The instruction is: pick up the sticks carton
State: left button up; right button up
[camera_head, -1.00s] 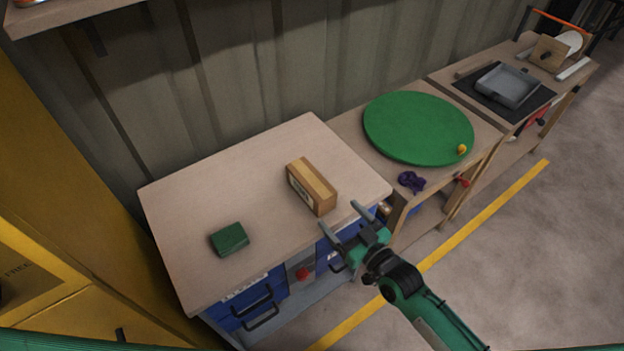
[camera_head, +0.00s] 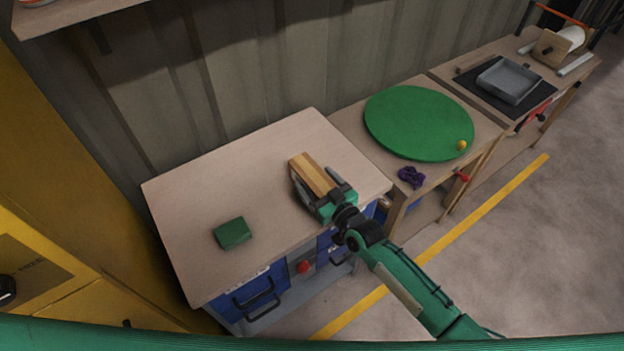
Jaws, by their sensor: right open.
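The sticks carton, a brown box with a lighter tan stripe (camera_head: 312,174), lies on the near wooden bench top (camera_head: 215,185), close to its right front edge. My right gripper (camera_head: 320,192) is at the carton's near end, with one finger along each side of it. The jaws are open, and the gripper hides the near end of the carton. I cannot tell whether the fingers touch it. My left gripper is not in view.
A small green box (camera_head: 232,233) lies on the same bench, left of the carton. To the right, a second bench holds a green round disc (camera_head: 418,122), a yellow ball (camera_head: 461,145) and a purple cloth-like item (camera_head: 411,177). A grey tray (camera_head: 510,82) stands farther right.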

jog(key=c, duration=1.2)
